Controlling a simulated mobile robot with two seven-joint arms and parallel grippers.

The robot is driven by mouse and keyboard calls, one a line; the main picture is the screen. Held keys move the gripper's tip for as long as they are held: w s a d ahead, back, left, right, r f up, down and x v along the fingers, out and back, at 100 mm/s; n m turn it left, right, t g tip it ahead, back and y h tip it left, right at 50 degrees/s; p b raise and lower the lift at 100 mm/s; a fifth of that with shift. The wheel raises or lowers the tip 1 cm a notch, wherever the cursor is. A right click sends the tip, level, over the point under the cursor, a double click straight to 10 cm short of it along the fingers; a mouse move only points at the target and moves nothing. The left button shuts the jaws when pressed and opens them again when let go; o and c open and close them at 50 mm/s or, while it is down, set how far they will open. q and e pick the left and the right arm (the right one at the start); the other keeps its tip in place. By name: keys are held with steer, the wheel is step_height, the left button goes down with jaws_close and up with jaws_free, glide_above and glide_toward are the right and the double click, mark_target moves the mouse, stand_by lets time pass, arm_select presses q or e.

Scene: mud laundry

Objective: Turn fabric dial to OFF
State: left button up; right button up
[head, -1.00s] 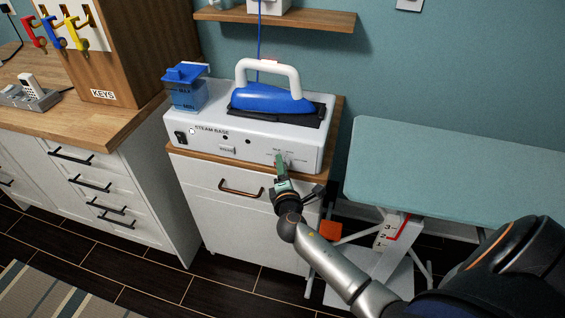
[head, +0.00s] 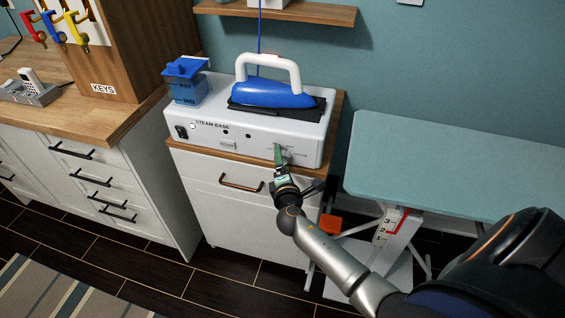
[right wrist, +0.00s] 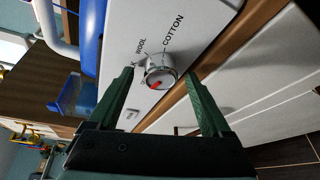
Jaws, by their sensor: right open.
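The fabric dial (right wrist: 161,70) is a round silver knob on the front of the white steam base (head: 215,118). In the right wrist view its red mark is near the lower left of its face. The printed words WOOL and COTTON stand beside it, and a label at its left is partly hidden by a finger. My right gripper (right wrist: 158,84) is open, its green fingers on either side of the dial. I cannot tell whether they touch it. In the head view my right gripper (head: 280,158) covers the dial. My left gripper is not in view.
A blue iron (head: 270,93) with a white handle rests on top of the base, beside a blue water tank (head: 185,88). The base stands on a white cabinet (head: 215,205). A teal ironing board (head: 440,165) is at the right, close to my right arm.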

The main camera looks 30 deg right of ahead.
steer(key=v, duration=1.2)
steer(key=shift+s, duration=0.25)
steer(key=shift+a, duration=0.1)
steer(key=s+a+f+m+g+y+p, duration=0.1)
steer(key=s+a+f+m+g+y, duration=0.4)
steer(key=s+a+f+m+y, duration=0.5)
steer(key=s+a+f+m, duration=0.1)
steer(key=s+f+m, duration=0.2)
steer(key=s, duration=0.2)
steer(key=shift+s+a+f+m, duration=0.25)
steer(key=shift+a+f+m, duration=0.05)
steer(key=shift+f+m, duration=0.1)
stand_by(1.1)
